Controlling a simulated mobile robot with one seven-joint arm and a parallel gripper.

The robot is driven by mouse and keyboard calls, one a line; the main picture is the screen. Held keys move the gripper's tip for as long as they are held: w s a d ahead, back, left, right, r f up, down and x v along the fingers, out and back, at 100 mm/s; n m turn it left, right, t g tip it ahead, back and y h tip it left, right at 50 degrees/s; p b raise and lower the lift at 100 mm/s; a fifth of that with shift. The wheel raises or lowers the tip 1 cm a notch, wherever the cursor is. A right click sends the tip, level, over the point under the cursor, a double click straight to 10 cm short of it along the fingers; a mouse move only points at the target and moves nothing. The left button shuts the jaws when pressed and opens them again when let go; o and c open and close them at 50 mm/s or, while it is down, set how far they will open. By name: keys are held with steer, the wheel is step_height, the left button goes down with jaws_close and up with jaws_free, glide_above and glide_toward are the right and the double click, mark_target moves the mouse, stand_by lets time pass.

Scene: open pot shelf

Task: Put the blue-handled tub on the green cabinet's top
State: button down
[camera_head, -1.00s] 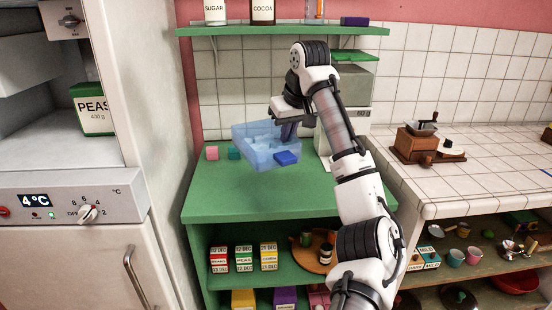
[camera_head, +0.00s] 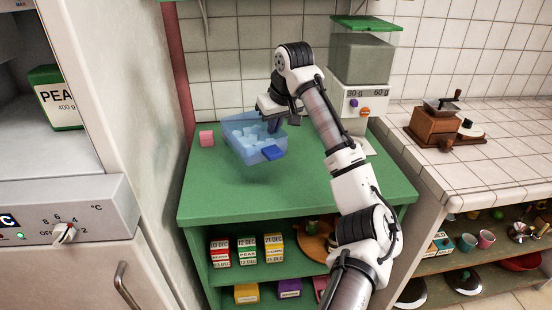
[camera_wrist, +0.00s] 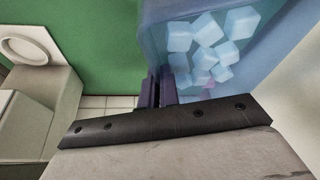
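The tub (camera_head: 240,146) is see-through blue with a darker blue handle (camera_head: 272,153) at its front, and it holds several pale ice-like cubes (camera_wrist: 205,45). It hangs over the back left of the green cabinet's top (camera_head: 320,190), tilted, with a soft shadow below it that suggests a small gap. My gripper (camera_head: 274,124) is at the tub's back right side. In the wrist view its dark fingers (camera_wrist: 160,90) are closed together on the tub's wall. The tub's underside is hidden.
A dispenser (camera_head: 360,90) with a green lid stands at the back right. A coffee grinder (camera_head: 436,122) stands on the tiled counter to the right. The cabinet top's front is clear.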

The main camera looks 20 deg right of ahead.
mark_target(284, 135)
step_height(284, 135, down, 12)
steer(key=shift+w+r+p, duration=0.1)
steer(key=shift+p, duration=0.55)
steer(key=c, duration=1.6)
jaws_free()
steer(key=shift+c, duration=0.2)
steer(key=shift+r, duration=0.15)
steer(key=b+v, duration=0.2)
steer(key=v, duration=0.9)
steer(key=shift+s+r, duration=0.25)
steer(key=shift+r, duration=0.1)
